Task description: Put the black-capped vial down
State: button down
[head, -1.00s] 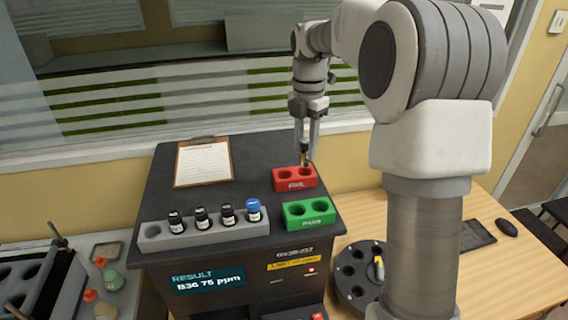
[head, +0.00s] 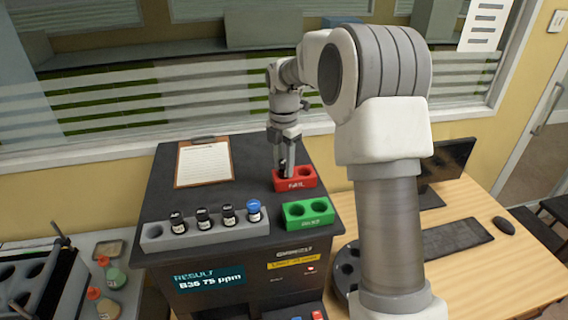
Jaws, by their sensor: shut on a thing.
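My gripper (head: 284,166) points down over the left hole of the red block marked FAIL (head: 297,184). It is shut on a small dark-topped vial (head: 283,168), which is mostly hidden between the fingers. The vial is at or just above the left hole; I cannot tell how deep it sits. The right hole of the red block (head: 305,172) looks empty.
The green block (head: 308,213) in front of the red one has two empty holes. A grey rack (head: 222,236) holds three black-capped vials and a blue-capped vial (head: 254,210). A clipboard (head: 204,164) lies behind. The analyzer's screen (head: 210,279) shows a result.

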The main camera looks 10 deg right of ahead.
jog(key=shift+f, duration=0.2)
jog(key=c, duration=0.6)
grip_release()
jog(key=shift+r, duration=0.1)
